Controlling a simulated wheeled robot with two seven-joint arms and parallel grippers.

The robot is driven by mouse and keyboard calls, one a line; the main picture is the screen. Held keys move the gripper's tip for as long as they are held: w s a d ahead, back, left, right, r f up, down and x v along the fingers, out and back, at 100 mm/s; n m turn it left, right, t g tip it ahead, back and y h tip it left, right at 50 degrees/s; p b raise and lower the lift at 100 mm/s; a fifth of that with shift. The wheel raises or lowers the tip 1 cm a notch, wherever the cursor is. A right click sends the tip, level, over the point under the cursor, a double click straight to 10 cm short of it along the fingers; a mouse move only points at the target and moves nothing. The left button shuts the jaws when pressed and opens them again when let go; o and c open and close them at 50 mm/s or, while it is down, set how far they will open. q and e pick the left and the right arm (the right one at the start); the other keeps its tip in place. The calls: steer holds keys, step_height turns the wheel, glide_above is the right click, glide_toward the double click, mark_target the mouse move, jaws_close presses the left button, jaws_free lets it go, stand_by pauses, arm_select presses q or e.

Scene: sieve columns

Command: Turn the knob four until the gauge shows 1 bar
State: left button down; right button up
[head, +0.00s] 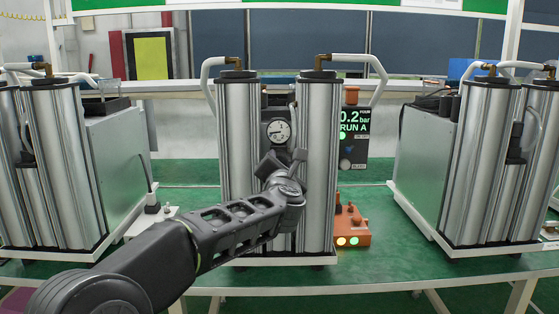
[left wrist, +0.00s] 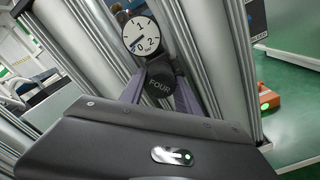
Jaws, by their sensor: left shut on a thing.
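The knob four (left wrist: 160,86) is a dark round knob marked FOUR, seen in the left wrist view just below the gauge. My left gripper (head: 284,164) is shut on it, with one finger on each side of the knob (left wrist: 160,80). In the head view the gripper covers the knob. The round white gauge (head: 278,132) sits between the two silver columns, above the gripper. In the left wrist view the gauge (left wrist: 141,35) shows 0, 1 and 2, and its dark needle points left, near the 0 end. My right gripper is not in view.
A dark display (head: 353,130) behind the right column reads 0.2 bar, RUN A. Silver columns (head: 238,165) (head: 318,165) stand close on both sides. An orange box (head: 352,228) with lit lamps sits at right. Other column units (head: 490,165) flank the green table (head: 372,205).

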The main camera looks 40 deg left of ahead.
arm_select(q)
steer(key=shift+f+m+p, duration=0.1)
steer(key=shift+m+p, duration=5)
steer(key=shift+m, duration=4.5)
steer(key=c, duration=0.9)
jaws_free()
